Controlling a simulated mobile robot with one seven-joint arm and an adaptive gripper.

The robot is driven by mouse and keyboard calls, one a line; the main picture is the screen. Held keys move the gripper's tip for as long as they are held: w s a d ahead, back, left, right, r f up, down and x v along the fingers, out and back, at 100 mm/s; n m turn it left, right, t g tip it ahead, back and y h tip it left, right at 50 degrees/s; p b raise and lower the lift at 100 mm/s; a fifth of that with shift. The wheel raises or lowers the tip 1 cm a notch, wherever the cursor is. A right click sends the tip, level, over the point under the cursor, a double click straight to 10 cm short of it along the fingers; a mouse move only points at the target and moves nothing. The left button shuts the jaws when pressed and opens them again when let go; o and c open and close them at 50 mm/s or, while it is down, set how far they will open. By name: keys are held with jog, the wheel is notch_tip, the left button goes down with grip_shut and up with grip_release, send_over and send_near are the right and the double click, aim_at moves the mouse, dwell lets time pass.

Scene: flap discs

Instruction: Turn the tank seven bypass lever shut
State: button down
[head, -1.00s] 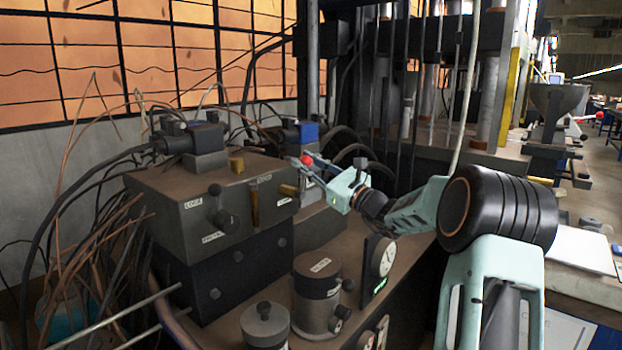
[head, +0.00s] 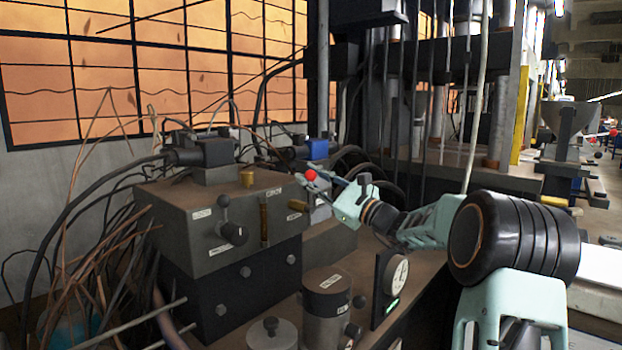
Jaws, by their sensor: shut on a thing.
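A red ball knob (head: 311,175), which looks like the end of a lever, shows at the right end of the grey valve block (head: 205,195). My gripper (head: 322,184) reaches in from the right and is closed at this knob. The lever's shaft is mostly hidden by the fingers, so its angle cannot be told. The small labels are too blurred to read surely, so I cannot tell which one names tank seven.
A dark cylinder (head: 326,305) and a round gauge (head: 391,285) stand on the bench in front of my arm. Loose cables and copper wires (head: 85,235) crowd the left. Upright posts and hoses rise behind my gripper.

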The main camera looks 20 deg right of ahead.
jog(key=c, duration=1.7)
grip_release()
jog(key=shift+o, duration=0.2)
jog(key=shift+s, duration=0.1)
jog(key=v, duration=1.2)
